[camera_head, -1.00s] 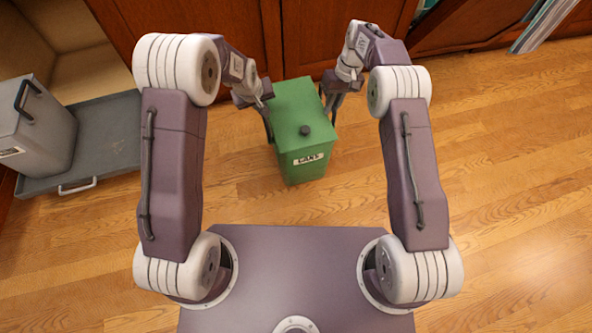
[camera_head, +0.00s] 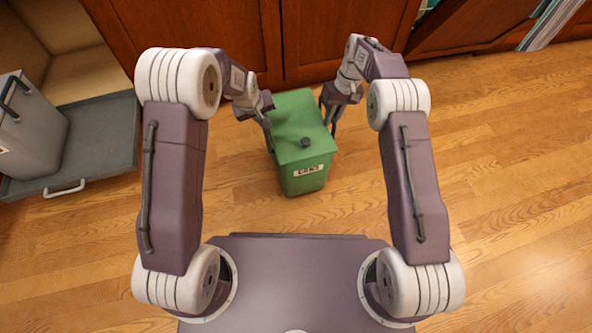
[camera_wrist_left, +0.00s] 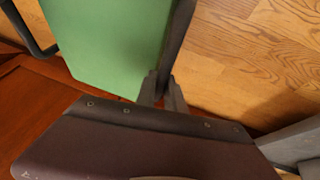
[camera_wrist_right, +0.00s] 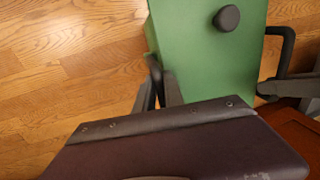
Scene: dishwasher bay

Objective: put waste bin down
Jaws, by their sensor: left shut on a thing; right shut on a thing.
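The waste bin (camera_head: 300,150) is a green box with a dark round knob on its lid and a white label reading "CANS" on its front. It is between my two grippers in the head view, upright, over the wood floor. My left gripper (camera_head: 268,122) is shut on a dark side handle at its left. My right gripper (camera_head: 333,122) is shut on the handle at its right.
A grey bin (camera_head: 30,130) stands on a grey pull-out tray (camera_head: 100,150) with a white handle at the left. Dark red wooden cabinets (camera_head: 330,40) run along the back. The wood floor (camera_head: 510,200) at the right is clear.

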